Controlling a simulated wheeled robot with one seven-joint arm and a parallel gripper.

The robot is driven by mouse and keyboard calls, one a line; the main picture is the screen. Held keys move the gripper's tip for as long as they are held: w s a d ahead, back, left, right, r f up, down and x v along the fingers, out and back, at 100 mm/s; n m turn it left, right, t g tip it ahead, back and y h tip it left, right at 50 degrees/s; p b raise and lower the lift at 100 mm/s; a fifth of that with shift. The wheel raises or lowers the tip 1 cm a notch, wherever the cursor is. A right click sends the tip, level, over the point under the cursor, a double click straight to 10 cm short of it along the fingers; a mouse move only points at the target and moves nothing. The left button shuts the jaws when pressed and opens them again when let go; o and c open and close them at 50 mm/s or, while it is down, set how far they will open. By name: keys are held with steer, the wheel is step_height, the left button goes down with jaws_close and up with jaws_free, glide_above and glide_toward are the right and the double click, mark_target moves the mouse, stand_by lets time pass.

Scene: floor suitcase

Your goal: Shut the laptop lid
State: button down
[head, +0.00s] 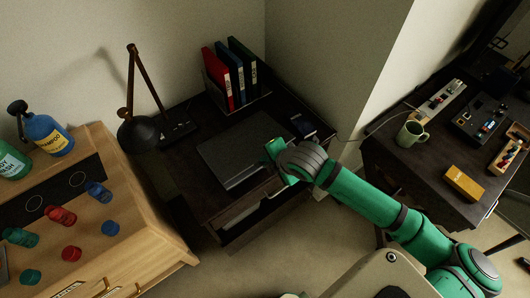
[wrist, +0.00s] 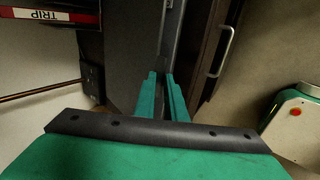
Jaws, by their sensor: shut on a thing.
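The laptop (head: 238,150) is a dark grey slab on the dark desk (head: 180,165) in the head view. It looks flat, with its lid down or nearly down; I cannot tell whether a small gap is left. My green gripper (head: 271,154) is at the laptop's right edge. In the wrist view my gripper (wrist: 163,76) has its fingers close together at the edge of the grey laptop (wrist: 135,45). They appear shut on that edge, and the exact contact is hard to see.
A wooden cabinet (head: 150,215) with bottles is at left. A second table (head: 425,170) with a mug (head: 410,134) is at right.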

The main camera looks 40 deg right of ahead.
steer(key=shift+s+d+f, duration=0.1)
steer(key=shift+s+f, duration=0.15)
steer(key=shift+f, duration=0.65)
steer(key=shift+s+f, duration=0.2)
steer(key=shift+f, duration=0.7)
steer(key=c, duration=2)
jaws_free()
steer(key=v, duration=1)
steer(key=shift+s+r, duration=0.3)
